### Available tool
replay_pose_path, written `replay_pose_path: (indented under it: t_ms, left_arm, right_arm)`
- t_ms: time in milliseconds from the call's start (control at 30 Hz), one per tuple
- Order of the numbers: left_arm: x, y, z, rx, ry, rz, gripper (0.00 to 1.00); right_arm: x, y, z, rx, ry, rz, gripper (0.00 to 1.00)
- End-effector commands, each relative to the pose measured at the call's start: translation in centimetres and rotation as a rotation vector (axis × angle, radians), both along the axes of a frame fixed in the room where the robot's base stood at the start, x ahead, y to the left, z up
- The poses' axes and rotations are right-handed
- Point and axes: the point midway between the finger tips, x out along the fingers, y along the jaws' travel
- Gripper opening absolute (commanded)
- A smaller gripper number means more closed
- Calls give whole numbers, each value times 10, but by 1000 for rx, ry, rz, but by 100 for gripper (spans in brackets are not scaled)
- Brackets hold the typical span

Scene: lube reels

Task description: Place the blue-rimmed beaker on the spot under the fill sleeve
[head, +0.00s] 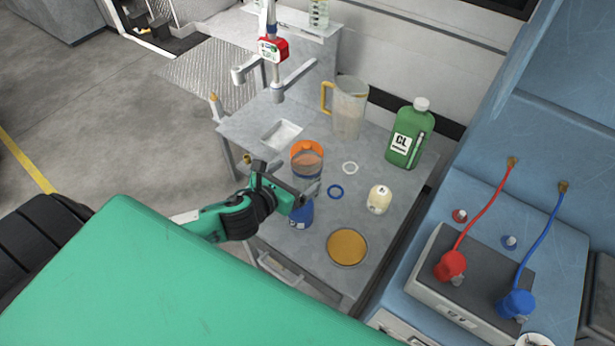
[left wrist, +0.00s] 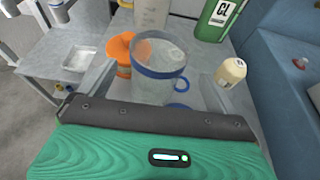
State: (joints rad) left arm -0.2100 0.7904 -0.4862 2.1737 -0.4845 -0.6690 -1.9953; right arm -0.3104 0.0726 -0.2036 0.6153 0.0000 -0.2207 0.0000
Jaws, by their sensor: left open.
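The clear blue-rimmed beaker (left wrist: 158,88) stands between the spread fingers of my left gripper (left wrist: 158,82) in the left wrist view. In the head view the beaker (head: 308,172) is partly hidden behind the gripper (head: 297,180). The fingers are open, with no clear grip on it. A stand with a red unit (head: 272,49) carries metal cylinders on side arms, one of them a hanging sleeve (head: 278,90) at the table's far left; I cannot tell which is the fill sleeve. The spot under it is not clearly made out. My right gripper is not in view.
An orange container (head: 303,147) stands close behind the beaker.

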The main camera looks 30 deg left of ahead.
Motion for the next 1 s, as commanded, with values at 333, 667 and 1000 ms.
replay_pose_path:
  t_ms: [333, 667, 1000]
  left_arm:
    - [25, -2, -5, -3, -1, 2, 94]
    - [60, -5, -18, -1, 0, 0, 94]
    - [62, -6, -20, 0, 1, -1, 79]
  right_arm:
    - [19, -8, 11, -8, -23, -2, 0]
    - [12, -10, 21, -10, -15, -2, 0]
    - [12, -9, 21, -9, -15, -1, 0]
